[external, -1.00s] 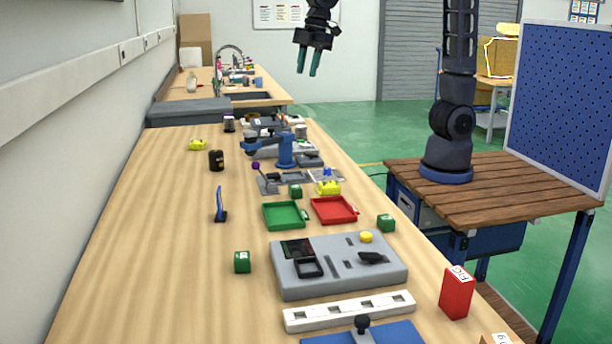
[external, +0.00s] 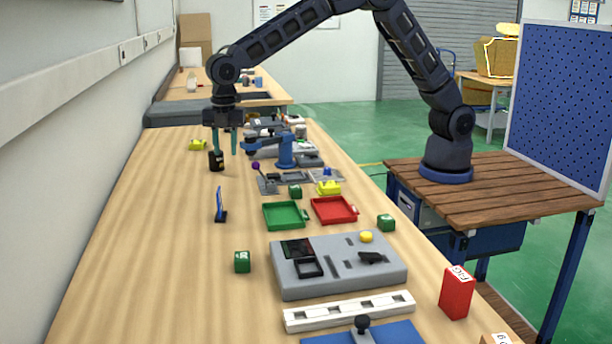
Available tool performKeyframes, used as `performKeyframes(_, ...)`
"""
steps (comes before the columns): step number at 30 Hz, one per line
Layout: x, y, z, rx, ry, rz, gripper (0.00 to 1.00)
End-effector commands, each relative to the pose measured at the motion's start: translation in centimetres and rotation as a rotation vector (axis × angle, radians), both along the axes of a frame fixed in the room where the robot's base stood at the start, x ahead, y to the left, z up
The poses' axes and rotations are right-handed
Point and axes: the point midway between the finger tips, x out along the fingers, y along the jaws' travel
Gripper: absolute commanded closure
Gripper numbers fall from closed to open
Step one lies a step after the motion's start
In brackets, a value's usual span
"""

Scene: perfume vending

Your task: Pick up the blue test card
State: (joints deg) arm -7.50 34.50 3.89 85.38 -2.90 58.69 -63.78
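A thin blue upright piece, which looks like the blue test card (external: 219,202), stands in a small dark base on the left part of the wooden bench. My gripper (external: 225,152) points down behind it, farther along the bench. Its two teal fingers are apart and nothing shows held between them. A small black bottle (external: 216,163) stands at the left finger's tip; I cannot tell whether they touch.
A green tray (external: 285,215), a red tray (external: 334,210) and a blue device (external: 286,152) are to the right. A green cube (external: 242,262) and a grey panel (external: 340,280) are nearer. The bench left of the card is clear.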

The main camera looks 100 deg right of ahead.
Motion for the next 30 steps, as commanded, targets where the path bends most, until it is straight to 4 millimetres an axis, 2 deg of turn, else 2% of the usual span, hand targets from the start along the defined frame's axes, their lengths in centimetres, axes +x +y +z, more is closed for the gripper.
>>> performKeyframes(1,0.8,0.4,-1.3,-0.001,0.008,0.021,0.67)
performKeyframes(3,1.6,0.9,-2.6,-0.002,0.016,0.05,0.67)
performKeyframes(8,2.6,1.4,-4.3,-0.001,0.025,0.087,0.67)
performKeyframes(14,2.7,1.5,-5.6,-0.002,0.029,0.094,0.67)
performKeyframes(22,2.7,1.5,-9.4,-0.001,0.029,0.093,0.67)
performKeyframes(30,2.8,1.7,-11.1,-0.002,0.028,0.093,0.67)
